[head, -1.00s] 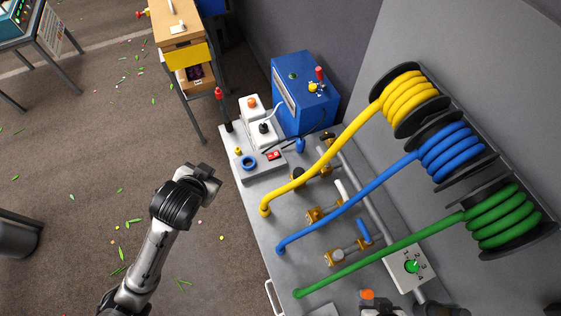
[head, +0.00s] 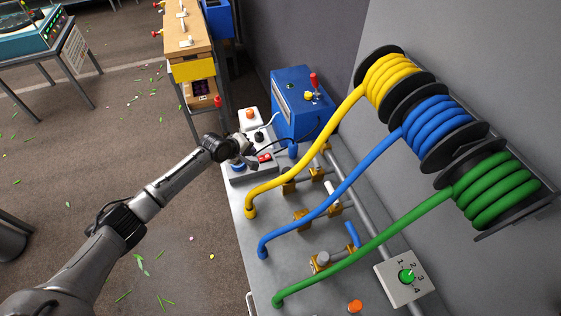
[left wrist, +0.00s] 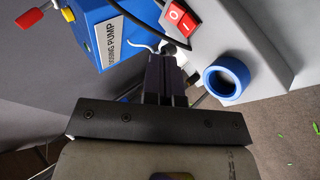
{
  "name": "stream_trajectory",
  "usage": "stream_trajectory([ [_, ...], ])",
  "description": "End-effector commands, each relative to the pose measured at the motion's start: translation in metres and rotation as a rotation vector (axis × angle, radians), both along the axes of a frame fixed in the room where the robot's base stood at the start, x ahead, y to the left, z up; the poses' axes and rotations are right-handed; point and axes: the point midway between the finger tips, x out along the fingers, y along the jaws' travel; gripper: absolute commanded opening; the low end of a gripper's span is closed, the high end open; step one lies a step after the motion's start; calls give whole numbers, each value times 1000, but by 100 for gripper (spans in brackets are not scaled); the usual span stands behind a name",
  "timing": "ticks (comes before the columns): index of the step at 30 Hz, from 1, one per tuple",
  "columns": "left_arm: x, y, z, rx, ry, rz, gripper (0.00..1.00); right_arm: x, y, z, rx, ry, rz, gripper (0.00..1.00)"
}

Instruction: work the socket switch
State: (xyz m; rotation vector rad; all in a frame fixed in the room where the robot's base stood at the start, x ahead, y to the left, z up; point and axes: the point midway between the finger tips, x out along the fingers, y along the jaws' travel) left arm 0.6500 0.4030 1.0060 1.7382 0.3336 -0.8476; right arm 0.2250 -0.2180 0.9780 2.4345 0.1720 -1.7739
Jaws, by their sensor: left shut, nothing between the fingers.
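The socket switch, a red rocker marked 0 and I, sits on a grey box on the bench. It shows in the head view (head: 265,157) and at the top of the left wrist view (left wrist: 181,18). A blue round socket (left wrist: 226,77) is on the same box; in the head view my gripper partly covers it. My left gripper (head: 245,148) is over the box's left part, just left of the switch. In the left wrist view its dark fingers (left wrist: 164,72) are shut and empty, below the switch in the picture. My right gripper is out of view.
A blue dosing pump box (head: 301,100) stands behind. Yellow (head: 305,145), blue (head: 335,195) and green (head: 385,235) hoses run across the bench to wall reels. A white four-position dial panel (head: 404,277) is at the right. A wooden cabinet (head: 188,40) stands beyond the bench.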

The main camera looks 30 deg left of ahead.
Motion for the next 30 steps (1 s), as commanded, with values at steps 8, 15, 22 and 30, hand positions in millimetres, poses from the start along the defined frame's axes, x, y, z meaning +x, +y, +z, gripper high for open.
stream_trajectory([
  [8,19,7,14,-570,-49,410,0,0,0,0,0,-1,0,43],
  [15,27,8,29,-880,-61,599,0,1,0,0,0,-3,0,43],
  [22,28,8,30,-1010,-30,686,0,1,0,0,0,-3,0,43],
  [30,28,8,30,-1039,-19,707,0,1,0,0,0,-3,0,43],
])
